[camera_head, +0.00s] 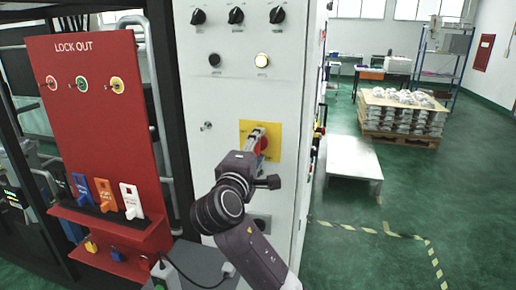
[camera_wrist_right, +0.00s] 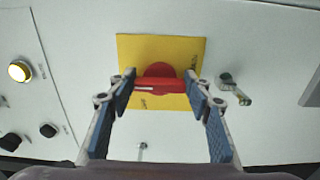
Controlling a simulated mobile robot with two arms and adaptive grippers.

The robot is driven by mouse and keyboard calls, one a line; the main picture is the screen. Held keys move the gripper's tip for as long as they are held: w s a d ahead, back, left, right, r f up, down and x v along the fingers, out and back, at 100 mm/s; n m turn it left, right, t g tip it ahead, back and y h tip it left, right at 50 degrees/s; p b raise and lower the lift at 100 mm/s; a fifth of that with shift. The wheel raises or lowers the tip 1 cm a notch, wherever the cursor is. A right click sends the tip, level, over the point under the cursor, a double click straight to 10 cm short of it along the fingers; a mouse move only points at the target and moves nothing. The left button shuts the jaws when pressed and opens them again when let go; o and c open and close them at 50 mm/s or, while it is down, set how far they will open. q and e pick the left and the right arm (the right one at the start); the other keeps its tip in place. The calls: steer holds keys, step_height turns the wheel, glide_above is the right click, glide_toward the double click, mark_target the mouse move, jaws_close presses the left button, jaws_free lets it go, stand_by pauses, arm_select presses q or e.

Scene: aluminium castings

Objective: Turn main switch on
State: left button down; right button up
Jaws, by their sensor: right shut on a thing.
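The main switch is a red rotary handle (camera_wrist_right: 160,86) on a yellow plate (camera_wrist_right: 126,52), fixed to the front of a light grey cabinet. In the head view the red handle (camera_head: 263,145) shows partly behind my right gripper (camera_head: 258,138), on the yellow plate (camera_head: 275,130). In the wrist view my right gripper (camera_wrist_right: 161,88) has its two fingers at the two ends of the handle, shut on it. The handle's bar lies about level in that view. The lettering on the plate is too small to read. My left gripper is in neither view.
The cabinet (camera_head: 225,95) bears several black knobs and a lit round button (camera_head: 261,60). A small metal latch (camera_wrist_right: 235,90) sits beside the plate. A red lock-out board (camera_head: 95,125) with coloured tags stands left. A low grey platform (camera_head: 345,160) stands right; green floor lies beyond.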

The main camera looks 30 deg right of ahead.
steer(key=o, duration=1.2)
steer(key=shift+c, duration=0.2)
steer(key=shift+s+a, duration=0.1)
steer(key=v, duration=1.2)
steer(key=shift+f, duration=0.15)
